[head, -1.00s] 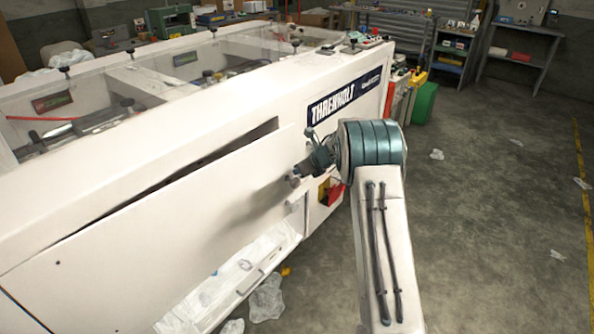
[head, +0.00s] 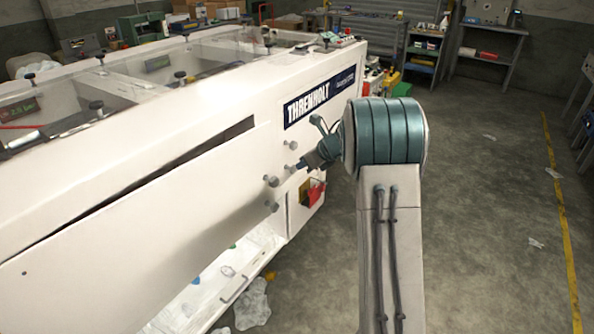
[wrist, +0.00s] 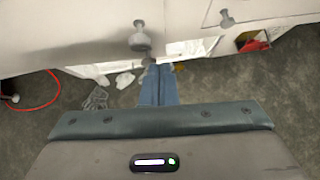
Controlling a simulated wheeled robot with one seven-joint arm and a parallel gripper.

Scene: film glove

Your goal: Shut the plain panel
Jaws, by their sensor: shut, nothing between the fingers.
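The plain panel (head: 130,235) is the long white unmarked panel on the machine's near side. It stands ajar: a dark gap runs along its upper edge, and an opening with clear film shows below its right part. In the wrist view its pale face (wrist: 60,40) fills the upper left. My gripper (head: 303,164) is at the panel's right end, close to several grey knobs (head: 271,181). In the wrist view my gripper (wrist: 153,68) has its blue fingers together and empty, just below a grey knob (wrist: 139,38). I cannot tell whether they touch anything.
A red and yellow box (head: 311,191) sits in a recess right of the panel. A low tray edge with a handle (head: 238,284) and crumpled clear film (head: 252,305) lie below. In the wrist view a red cable (wrist: 45,100) lies on the floor. Open floor (head: 480,210) lies right.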

